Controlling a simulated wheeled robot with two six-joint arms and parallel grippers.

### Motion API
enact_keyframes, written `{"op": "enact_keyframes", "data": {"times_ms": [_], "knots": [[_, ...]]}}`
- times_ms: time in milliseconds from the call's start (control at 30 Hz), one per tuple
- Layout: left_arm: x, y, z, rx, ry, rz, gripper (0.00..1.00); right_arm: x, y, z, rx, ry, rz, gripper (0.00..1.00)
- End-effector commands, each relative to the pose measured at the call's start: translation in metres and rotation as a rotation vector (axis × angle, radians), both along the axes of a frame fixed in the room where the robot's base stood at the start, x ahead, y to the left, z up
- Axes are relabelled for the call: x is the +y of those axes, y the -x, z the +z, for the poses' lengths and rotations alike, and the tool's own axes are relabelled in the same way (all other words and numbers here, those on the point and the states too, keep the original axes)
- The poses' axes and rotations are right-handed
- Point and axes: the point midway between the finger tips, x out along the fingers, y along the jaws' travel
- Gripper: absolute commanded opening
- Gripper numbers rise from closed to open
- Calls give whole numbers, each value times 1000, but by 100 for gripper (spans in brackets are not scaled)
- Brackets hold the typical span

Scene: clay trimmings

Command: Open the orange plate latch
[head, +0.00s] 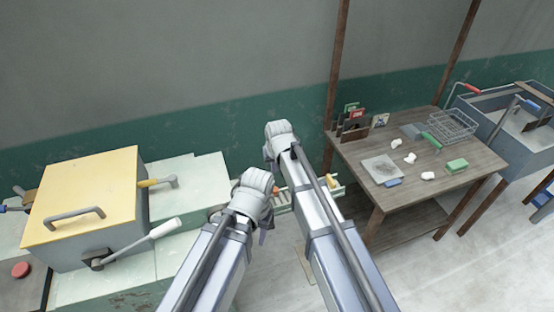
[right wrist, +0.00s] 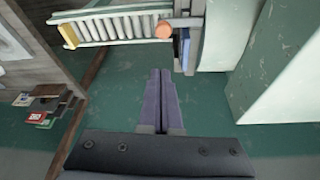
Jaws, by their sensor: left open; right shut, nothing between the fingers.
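An orange round knob (right wrist: 164,29) shows at the top of the right wrist view, at the end of a pale slatted rack (right wrist: 112,27). It looks like the latch's orange part; I cannot make out a plate. In the head view a small orange spot (head: 277,189) shows between my arms, and the rest there is largely hidden. My right gripper (right wrist: 160,70) is shut and empty, its fingertips apart from the knob and below it in the wrist view. In the head view its fingers are hidden. My left gripper (head: 263,237) is open, beside the right forearm.
A yellow-topped box (head: 85,190) with levers stands on pale green blocks at the left. A wooden table (head: 405,180) with several small things stands at the right, with grey basins (head: 510,115) beyond. A green and grey wall is behind.

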Motion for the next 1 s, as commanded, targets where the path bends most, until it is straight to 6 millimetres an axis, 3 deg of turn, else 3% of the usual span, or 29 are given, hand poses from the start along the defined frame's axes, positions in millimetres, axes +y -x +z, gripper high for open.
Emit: {"op": "enact_keyframes", "data": {"times_ms": [100,467,667,1000], "knots": [[0,0,9,0,0,0,50,2,-13,10,-17,-10,-7,0],[0,1,1,0,0,0,50,3,-16,2,-21,-11,-9,0],[0,0,-18,0,0,-2,50,4,-22,-16,-21,-11,-9,0],[0,1,-65,0,-1,-1,50,6,-38,-64,-21,-11,-9,0]]}}
